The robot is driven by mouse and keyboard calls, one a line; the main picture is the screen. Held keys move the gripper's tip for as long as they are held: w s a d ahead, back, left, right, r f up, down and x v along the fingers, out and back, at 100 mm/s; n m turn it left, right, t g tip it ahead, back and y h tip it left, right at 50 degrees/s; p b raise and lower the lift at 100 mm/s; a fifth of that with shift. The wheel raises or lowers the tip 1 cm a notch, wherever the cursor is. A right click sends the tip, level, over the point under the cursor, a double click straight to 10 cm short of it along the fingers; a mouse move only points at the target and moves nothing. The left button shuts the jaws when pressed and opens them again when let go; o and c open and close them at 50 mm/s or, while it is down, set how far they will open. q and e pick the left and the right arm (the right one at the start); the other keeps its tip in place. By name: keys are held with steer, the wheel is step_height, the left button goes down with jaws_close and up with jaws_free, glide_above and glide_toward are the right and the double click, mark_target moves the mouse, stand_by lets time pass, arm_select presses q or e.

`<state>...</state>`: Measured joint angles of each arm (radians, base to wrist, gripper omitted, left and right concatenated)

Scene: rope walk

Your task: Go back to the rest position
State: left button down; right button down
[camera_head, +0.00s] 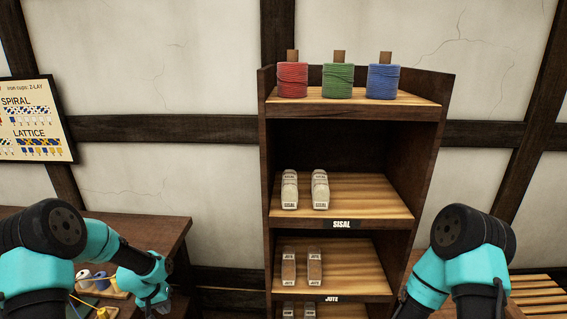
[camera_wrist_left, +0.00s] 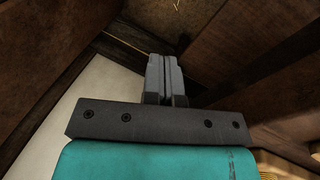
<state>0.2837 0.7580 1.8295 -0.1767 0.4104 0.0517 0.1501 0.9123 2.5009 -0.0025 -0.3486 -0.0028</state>
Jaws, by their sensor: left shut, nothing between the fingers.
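My left arm comes in from the left in the head view, with its teal wrist bent down beside the dark wooden table (camera_head: 150,228). My left gripper shows in the left wrist view (camera_wrist_left: 166,78), its two grey fingers pressed together with nothing between them. In the head view its fingers are not clear near the bottom edge. My right arm shows at the lower right, its forearm running down out of the picture. The right gripper is out of view.
A shelf unit (camera_head: 265,180) stands in the middle with red (camera_head: 292,80), green (camera_head: 338,81) and blue (camera_head: 383,82) spools on top. Pale sisal bundles (camera_head: 320,190) and brown jute bundles (camera_head: 314,267) lie below. Small spools (camera_head: 98,281) sit at lower left. A slatted surface (camera_head: 540,296) is at lower right.

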arm_select(q)
steer(key=shift+n+y, duration=0.6)
steer(key=shift+y, duration=0.2)
steer(key=w+a+r, duration=0.1)
steer(key=a+r, duration=0.3)
steer(key=a, duration=0.1)
steer(key=w+a+r, duration=0.2)
steer(key=a+r, duration=0.3)
steer(key=w+a+r, duration=0.2)
steer(key=a+r, duration=0.3)
steer(key=shift+w+a, duration=0.15)
steer(key=shift+w, duration=0.05)
steer(key=s+a+r+n+g+y, duration=0.1)
steer(key=s+a+r, duration=0.4)
steer(key=a+r, duration=0.7)
steer(key=shift+a+r+n, duration=0.4)
steer(key=shift+r+n, duration=0.2)
steer(key=shift+r, duration=0.15)
step_height(320, 180, down, 7)
steer(key=shift+r, duration=0.2)
